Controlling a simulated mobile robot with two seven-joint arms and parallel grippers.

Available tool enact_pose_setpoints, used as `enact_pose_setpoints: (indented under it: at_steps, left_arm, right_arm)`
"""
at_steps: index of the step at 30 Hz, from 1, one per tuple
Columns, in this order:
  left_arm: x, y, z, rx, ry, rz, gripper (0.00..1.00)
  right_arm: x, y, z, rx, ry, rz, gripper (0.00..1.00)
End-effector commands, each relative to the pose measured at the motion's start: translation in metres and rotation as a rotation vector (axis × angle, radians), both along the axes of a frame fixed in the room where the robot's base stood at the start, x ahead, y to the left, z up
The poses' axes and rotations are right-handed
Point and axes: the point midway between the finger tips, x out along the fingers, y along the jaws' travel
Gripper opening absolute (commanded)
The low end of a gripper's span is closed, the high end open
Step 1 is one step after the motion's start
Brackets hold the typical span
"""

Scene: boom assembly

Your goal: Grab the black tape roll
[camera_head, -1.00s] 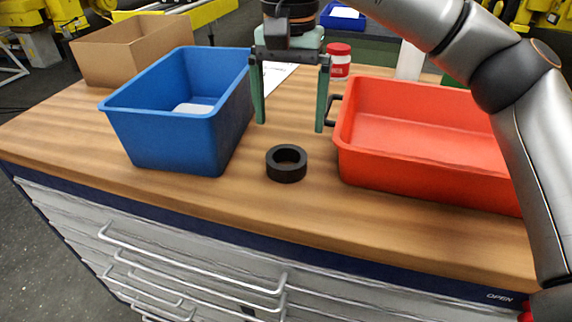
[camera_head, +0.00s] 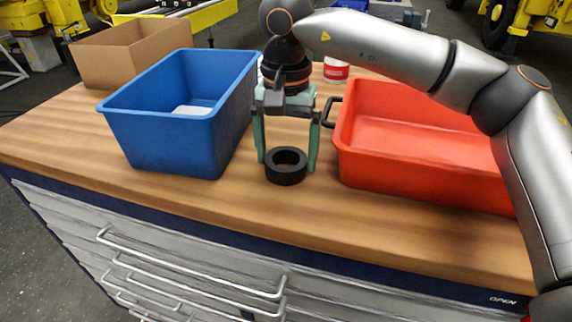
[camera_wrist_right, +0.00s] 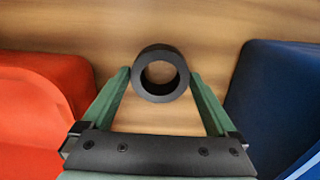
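The black tape roll (camera_head: 286,172) lies flat on the wooden worktop, between the blue bin and the red tray. My right gripper (camera_head: 288,164) points down at it with its green fingers spread, one on each side of the roll. In the right wrist view the tape roll (camera_wrist_right: 160,73) sits between the fingertips of the right gripper (camera_wrist_right: 160,75). The fingertips are close to its sides; whether they touch it I cannot tell. My left gripper is not in view.
A blue bin (camera_head: 170,143) with a white item inside stands close on the left. A red tray (camera_head: 420,178) with a black handle stands close on the right. A cardboard box (camera_head: 125,48) is at the back left. A red-and-white jar (camera_head: 336,71) stands behind. The worktop's front strip is clear.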

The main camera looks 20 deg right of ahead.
Motion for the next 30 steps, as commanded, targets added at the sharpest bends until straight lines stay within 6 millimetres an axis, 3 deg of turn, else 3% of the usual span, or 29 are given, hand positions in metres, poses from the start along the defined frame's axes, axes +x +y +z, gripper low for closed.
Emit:
enact_pose_setpoints:
  at_steps: [2, 19, 26, 30]
  left_arm:
    - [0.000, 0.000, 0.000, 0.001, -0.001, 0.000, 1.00]
    - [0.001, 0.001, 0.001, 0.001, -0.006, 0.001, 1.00]
    - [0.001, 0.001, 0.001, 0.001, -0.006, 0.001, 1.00]
    - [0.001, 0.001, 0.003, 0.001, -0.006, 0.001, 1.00]
  right_arm:
    - [0.000, 0.000, 0.000, 0.000, 0.000, 0.000, 0.83]
    - [0.000, 0.000, 0.001, 0.000, 0.000, 0.001, 0.19]
    - [0.000, 0.000, 0.002, 0.001, -0.001, 0.001, 0.19]
    - [0.001, 0.001, 0.017, 0.002, -0.002, 0.000, 0.19]
